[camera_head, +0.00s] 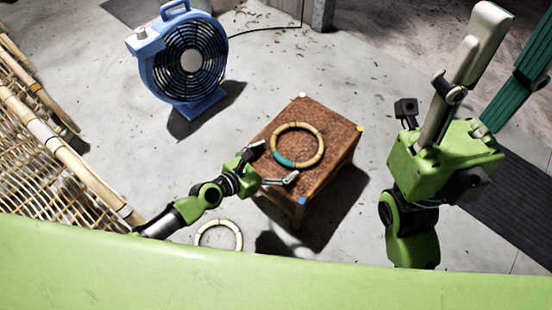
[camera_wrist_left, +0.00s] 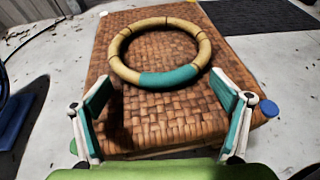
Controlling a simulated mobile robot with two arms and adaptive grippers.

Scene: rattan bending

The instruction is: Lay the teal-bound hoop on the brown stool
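The tan hoop with the teal binding (camera_head: 285,161) lies flat on the woven top of the brown stool (camera_head: 323,120). In the left wrist view, the hoop (camera_wrist_left: 170,80) rests toward the far side of the stool top (camera_wrist_left: 150,122), its teal band facing me. My left gripper (camera_head: 278,162) is open at the stool's near left edge, its fingers apart. In the wrist view, the fingers (camera_wrist_left: 166,97) stand on either side of the teal part, nearer to me, with nothing between them. My right gripper (camera_head: 520,28) is raised at the upper right, fingers apart and empty.
Another pale hoop (camera_head: 238,232) lies on the floor, partly hidden by my green body. A blue fan (camera_head: 190,60) stands at the back left, its cord running right. Woven rattan work (camera_head: 50,150) fills the left side. A dark mat (camera_head: 500,200) lies at right.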

